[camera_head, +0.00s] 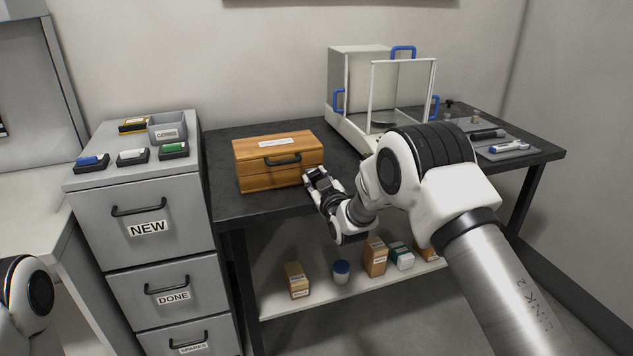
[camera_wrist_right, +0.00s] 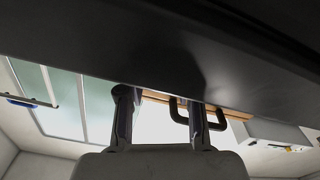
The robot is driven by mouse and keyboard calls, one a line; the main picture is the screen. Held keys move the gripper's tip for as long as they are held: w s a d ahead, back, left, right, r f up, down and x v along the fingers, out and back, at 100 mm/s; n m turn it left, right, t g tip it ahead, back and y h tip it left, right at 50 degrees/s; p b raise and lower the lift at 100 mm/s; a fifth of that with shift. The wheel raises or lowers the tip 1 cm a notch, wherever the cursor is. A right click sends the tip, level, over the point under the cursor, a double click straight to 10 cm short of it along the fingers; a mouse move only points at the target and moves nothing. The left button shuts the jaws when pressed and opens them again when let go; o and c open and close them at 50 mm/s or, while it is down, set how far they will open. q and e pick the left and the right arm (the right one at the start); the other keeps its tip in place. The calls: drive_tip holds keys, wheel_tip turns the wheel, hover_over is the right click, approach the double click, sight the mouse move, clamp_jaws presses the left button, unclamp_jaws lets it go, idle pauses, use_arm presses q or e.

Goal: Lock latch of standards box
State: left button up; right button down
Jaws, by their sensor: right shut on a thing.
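The standards box (camera_head: 262,178) is a wooden case with a white label and a dark handle on its front. It stands with its lid down on the dark table. My right gripper (camera_head: 311,175) is at the lower right of the box's front, shut on a small part there. The latch itself is hidden by the gripper, so I cannot see its position. In the right wrist view, the two fingers (camera_wrist_right: 163,110) reach up toward a dark surface, with the box's handle (camera_wrist_right: 180,113) beside one finger. My left gripper is out of view.
The dark table (camera_head: 231,207) also bears a glass-sided balance (camera_head: 347,92) behind my right arm and a grey tray (camera_head: 505,152) with tools. A grey drawer cabinet (camera_head: 145,205) stands left of the table. Several small boxes stand on the lower shelf (camera_head: 325,296).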

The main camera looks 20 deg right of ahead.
drive_tip(key=shift+n+b, duration=0.45)
drive_tip(key=shift+n, duration=1.05)
drive_tip(key=c, duration=0.8)
unclamp_jaws()
drive_tip(key=shift+o, duration=0.2)
drive_tip(key=shift+s, duration=0.1)
